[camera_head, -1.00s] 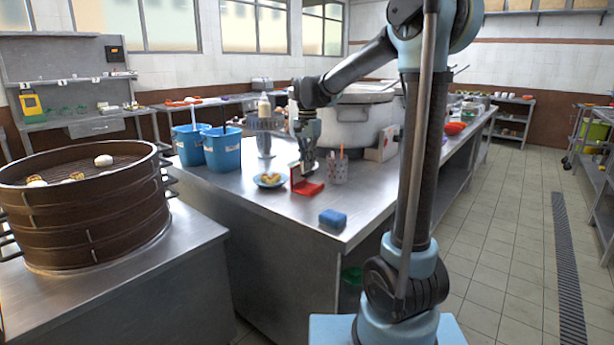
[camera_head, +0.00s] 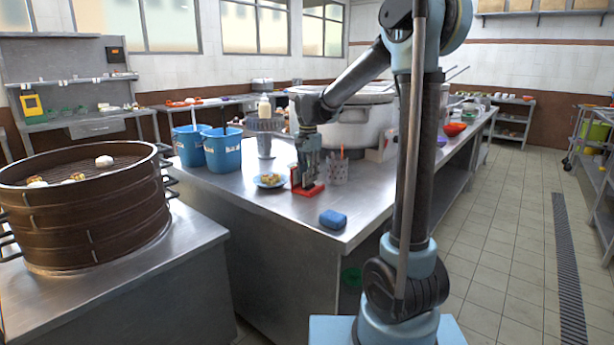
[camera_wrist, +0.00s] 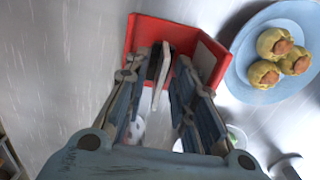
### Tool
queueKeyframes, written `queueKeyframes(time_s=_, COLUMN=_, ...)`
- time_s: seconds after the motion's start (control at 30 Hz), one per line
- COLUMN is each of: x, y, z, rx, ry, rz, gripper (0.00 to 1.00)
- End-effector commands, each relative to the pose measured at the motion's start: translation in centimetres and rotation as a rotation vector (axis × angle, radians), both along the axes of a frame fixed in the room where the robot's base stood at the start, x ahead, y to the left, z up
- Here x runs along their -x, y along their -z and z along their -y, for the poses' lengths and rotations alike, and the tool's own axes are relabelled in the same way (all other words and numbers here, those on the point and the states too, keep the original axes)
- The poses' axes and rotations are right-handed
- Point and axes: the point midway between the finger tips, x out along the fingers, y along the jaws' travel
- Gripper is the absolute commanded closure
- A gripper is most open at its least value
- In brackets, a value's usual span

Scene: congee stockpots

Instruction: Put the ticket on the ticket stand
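The red ticket stand (camera_head: 311,190) is on the steel counter in the head view. My gripper (camera_head: 307,177) points down at the stand. In the wrist view its fingertips (camera_wrist: 166,68) are close together, at the stand's opening. The ticket (camera_wrist: 160,78), a thin pale slip, stands on edge between the fingers. A narrow gap seems to show on its right side. I cannot tell whether the fingers press on it or whether it rests on the stand.
A blue plate (camera_wrist: 242,75) of dumplings sits beside the stand. A cup with utensils (camera_head: 338,172) is close on the stand's right. Blue buckets (camera_head: 222,150) and a big stockpot (camera_head: 362,122) stand behind.

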Motion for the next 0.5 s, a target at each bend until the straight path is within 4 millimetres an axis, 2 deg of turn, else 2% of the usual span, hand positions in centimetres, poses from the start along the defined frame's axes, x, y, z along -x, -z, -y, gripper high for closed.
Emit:
queueKeyframes(time_s=0.3, x=0.0, y=-0.3, z=0.0, rx=0.0, ry=-0.001, rz=0.0, gripper=0.75)
queueKeyframes(time_s=0.5, x=0.0, y=-2.3, z=-0.1, rx=0.0, ry=-0.001, rz=0.0, gripper=0.75)
